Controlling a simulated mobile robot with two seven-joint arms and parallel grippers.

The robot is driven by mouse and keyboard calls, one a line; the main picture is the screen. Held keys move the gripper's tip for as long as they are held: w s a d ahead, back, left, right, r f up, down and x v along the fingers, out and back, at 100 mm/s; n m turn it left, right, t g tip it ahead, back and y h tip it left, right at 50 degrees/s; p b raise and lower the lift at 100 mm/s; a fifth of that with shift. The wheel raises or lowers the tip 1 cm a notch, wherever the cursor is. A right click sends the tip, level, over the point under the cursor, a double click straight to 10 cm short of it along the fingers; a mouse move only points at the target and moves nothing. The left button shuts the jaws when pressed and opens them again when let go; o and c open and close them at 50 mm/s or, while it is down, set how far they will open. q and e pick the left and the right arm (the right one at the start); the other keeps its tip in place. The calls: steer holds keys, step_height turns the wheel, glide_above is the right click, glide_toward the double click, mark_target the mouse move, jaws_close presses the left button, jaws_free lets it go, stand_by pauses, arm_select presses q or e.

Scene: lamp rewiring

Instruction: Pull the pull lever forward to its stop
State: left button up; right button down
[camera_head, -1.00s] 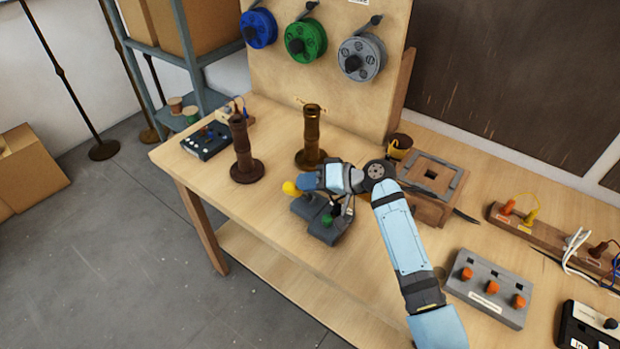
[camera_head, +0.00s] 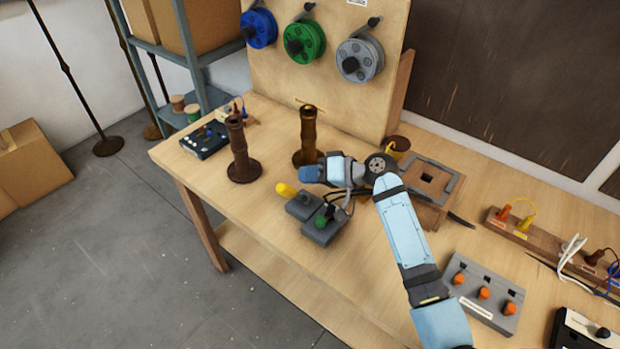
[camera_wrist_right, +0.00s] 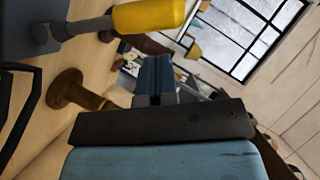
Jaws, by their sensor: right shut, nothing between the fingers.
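The pull lever has a yellow handle (camera_head: 286,189) on a grey rod, fixed to a small grey block (camera_head: 303,207) near the table's front edge. In the right wrist view the yellow handle (camera_wrist_right: 150,15) is large at the top, beside the fingers and apart from them. My right gripper (camera_head: 308,173) is just above and behind the handle in the head view. Its blue fingers (camera_wrist_right: 155,78) are shut with nothing between them. The lever's exact angle is hard to tell. My left gripper is in neither view.
A grey block with a green knob (camera_head: 325,217) sits right beside the lever's block. Two brown lamp columns (camera_head: 240,150) (camera_head: 308,135) stand behind. A wooden box (camera_head: 425,215) is to the right of my wrist. The table's front left is clear.

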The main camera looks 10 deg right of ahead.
arm_select(q)
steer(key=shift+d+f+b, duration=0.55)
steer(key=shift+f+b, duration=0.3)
steer(key=shift+b, duration=0.1)
arm_select(e)
steer(key=v, duration=1.1)
steer(key=shift+w, duration=0.4)
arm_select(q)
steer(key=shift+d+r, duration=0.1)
arm_select(e)
steer(key=shift+d+r, duration=0.1)
steer(key=shift+r, duration=0.05)
